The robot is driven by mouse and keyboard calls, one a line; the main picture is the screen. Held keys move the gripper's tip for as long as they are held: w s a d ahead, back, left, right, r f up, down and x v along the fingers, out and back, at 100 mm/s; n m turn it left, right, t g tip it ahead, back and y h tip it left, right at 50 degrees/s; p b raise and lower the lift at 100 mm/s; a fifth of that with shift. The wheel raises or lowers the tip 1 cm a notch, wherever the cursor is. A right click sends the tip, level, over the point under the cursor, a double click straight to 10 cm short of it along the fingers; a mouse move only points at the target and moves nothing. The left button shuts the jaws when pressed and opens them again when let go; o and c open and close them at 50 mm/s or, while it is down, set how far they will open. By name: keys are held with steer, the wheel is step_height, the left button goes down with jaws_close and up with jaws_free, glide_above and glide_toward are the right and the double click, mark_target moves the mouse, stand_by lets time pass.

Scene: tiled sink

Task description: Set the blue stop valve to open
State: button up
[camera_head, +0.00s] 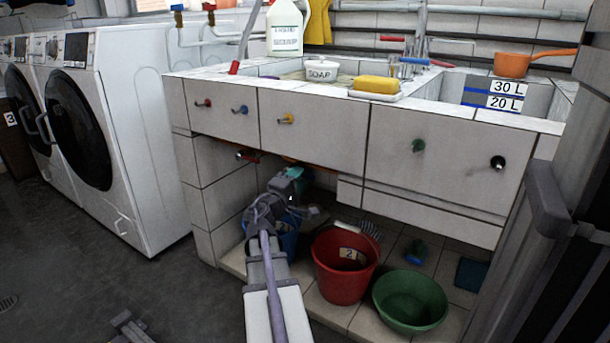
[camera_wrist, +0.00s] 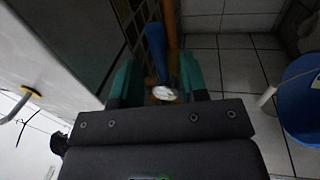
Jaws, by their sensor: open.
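The blue stop valve (camera_wrist: 155,48) shows in the wrist view as a blue lever beside a copper-orange pipe (camera_wrist: 171,28), with a pale round fitting (camera_wrist: 163,93) at its near end. The lever lies roughly along the pipe. My gripper (camera_wrist: 158,76) is open, with one teal finger on each side of the lever and fitting. I cannot tell whether either finger touches them. In the head view my gripper (camera_head: 294,173) reaches under the tiled sink counter, and the valve there is hidden behind it and the counter front.
Under the counter stand a blue bucket (camera_head: 287,240), a red bucket (camera_head: 340,268) and a green basin (camera_head: 410,300). The counter's tiled front (camera_head: 315,130) hangs over my gripper. A red-handled valve (camera_head: 248,156) is to its left. Washing machines stand further left.

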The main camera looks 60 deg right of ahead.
steer(key=v, duration=0.6)
steer(key=shift+a+b, duration=0.2)
steer(key=shift+b, duration=0.2)
